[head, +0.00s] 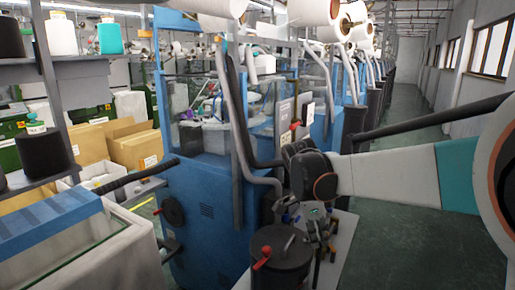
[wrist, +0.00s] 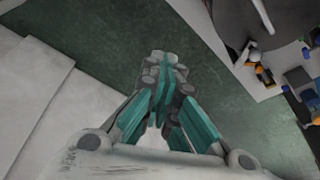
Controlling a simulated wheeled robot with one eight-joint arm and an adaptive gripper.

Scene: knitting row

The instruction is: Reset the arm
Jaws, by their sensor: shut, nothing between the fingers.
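My arm (head: 390,172) reaches in from the right in the head view and bends down at a dark joint. My gripper (head: 315,218) hangs below that joint, small and partly lost among the clutter behind it. In the wrist view my gripper (wrist: 165,68) has its teal and grey fingers brought together at the tips, with nothing between them. Green floor (wrist: 110,78) lies behind the fingertips.
A blue knitting machine (head: 205,205) stands left of my gripper. A dark lidded canister (head: 280,258) with a red handle is close below. Cardboard boxes (head: 135,145) sit on the left. The green aisle floor (head: 420,225) is clear at right.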

